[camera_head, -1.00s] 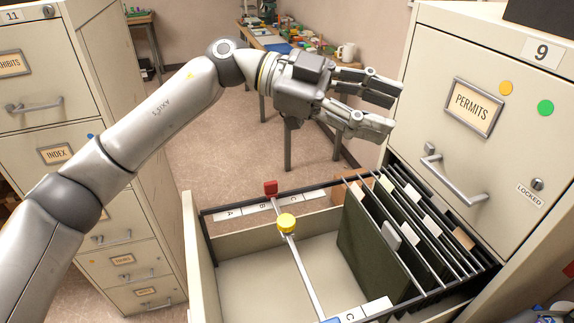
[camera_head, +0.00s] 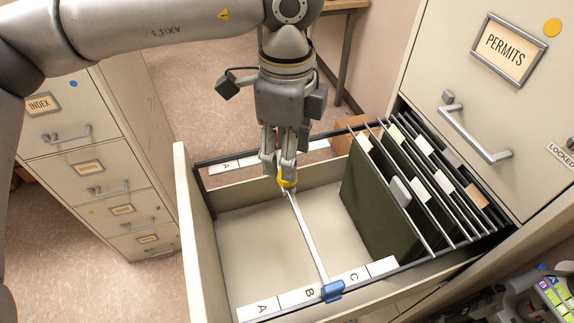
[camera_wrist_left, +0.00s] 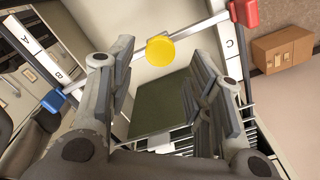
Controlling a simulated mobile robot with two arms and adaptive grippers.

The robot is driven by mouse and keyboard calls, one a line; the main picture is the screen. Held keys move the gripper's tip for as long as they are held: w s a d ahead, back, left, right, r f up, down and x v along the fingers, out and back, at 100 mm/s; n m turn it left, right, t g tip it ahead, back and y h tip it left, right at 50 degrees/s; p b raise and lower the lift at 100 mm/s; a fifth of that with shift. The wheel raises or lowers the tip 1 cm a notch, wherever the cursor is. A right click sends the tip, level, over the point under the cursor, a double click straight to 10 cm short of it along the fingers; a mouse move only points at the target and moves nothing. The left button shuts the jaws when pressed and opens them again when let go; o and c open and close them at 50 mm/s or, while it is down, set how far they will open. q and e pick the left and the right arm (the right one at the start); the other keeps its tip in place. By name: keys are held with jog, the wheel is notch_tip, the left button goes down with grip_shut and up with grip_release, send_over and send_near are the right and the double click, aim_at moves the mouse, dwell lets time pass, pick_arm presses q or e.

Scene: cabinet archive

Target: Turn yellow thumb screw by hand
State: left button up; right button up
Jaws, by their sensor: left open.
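The yellow thumb screw (camera_head: 288,184) sits on the light metal crossbar (camera_head: 308,238) that spans the open drawer. My left gripper (camera_head: 283,174) points down at the screw from above, and its fingers partly cover it. In the left wrist view the yellow screw (camera_wrist_left: 161,50) shows as a round disc between the two spread fingers (camera_wrist_left: 165,72), with clear gaps on both sides. The gripper is open and holds nothing. The bar has a blue end piece (camera_head: 333,290) at the near rail and a red end piece (camera_wrist_left: 245,13) in the wrist view.
Dark green hanging folders (camera_head: 372,200) fill the drawer's right part; its left part is empty. The PERMITS cabinet front with its handle (camera_head: 475,135) rises at the right. Another cabinet (camera_head: 100,165) stands at the left. Lettered labels (camera_head: 310,292) line the near rail.

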pick_arm(q)
notch_tip(320, 180, down, 4)
jog(key=shift+r, duration=0.15)
jog(key=shift+b, duration=0.35)
jog(key=shift+f+b, duration=0.3)
jog(key=shift+b, duration=0.2)
jog(key=c, duration=0.8)
jog(key=shift+o, duration=0.2)
